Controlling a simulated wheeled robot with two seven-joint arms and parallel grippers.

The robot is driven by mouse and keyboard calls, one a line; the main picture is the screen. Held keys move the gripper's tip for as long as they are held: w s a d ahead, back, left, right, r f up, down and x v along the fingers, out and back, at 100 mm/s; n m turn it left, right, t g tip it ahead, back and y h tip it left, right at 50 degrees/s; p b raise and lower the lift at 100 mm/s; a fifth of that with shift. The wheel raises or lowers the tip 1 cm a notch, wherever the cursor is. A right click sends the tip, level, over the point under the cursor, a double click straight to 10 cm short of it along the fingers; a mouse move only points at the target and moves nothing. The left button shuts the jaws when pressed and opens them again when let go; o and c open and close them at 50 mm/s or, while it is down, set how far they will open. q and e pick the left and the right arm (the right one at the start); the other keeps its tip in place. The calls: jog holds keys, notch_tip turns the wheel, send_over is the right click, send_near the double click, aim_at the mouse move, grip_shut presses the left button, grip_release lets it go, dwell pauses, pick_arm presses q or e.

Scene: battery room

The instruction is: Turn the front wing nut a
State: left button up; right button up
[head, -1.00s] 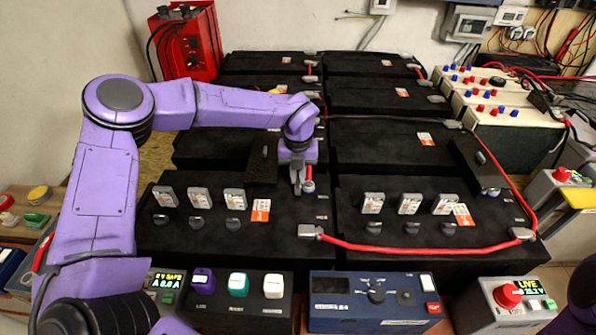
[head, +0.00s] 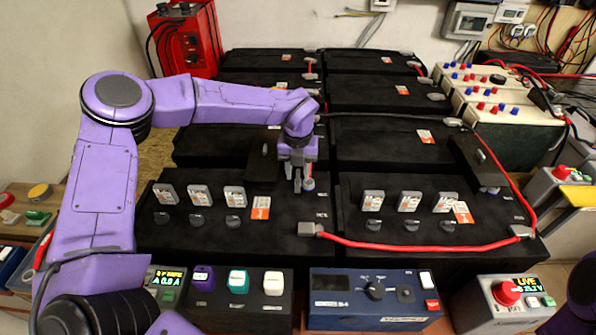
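My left gripper (head: 303,184) reaches down from its purple arm to the back right part of the front left black battery (head: 280,225). Its fingers are at a small grey terminal fitting (head: 309,185), which may be the front wing nut. The fingers and wrist partly cover this fitting, so its wings cannot be made out. Whether the fingers touch or grip it cannot be told. My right gripper is not in view.
A dark upright block (head: 262,163) stands just left of the gripper. A red cable (head: 415,248) runs across the front right battery. A blue meter box (head: 330,312) and a button box (head: 232,305) stand in front. A red charger (head: 190,40) stands behind.

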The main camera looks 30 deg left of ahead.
aim_at(298, 176)
pick_arm(q)
notch_tip(298, 176, up, 10)
dwell(0.3)
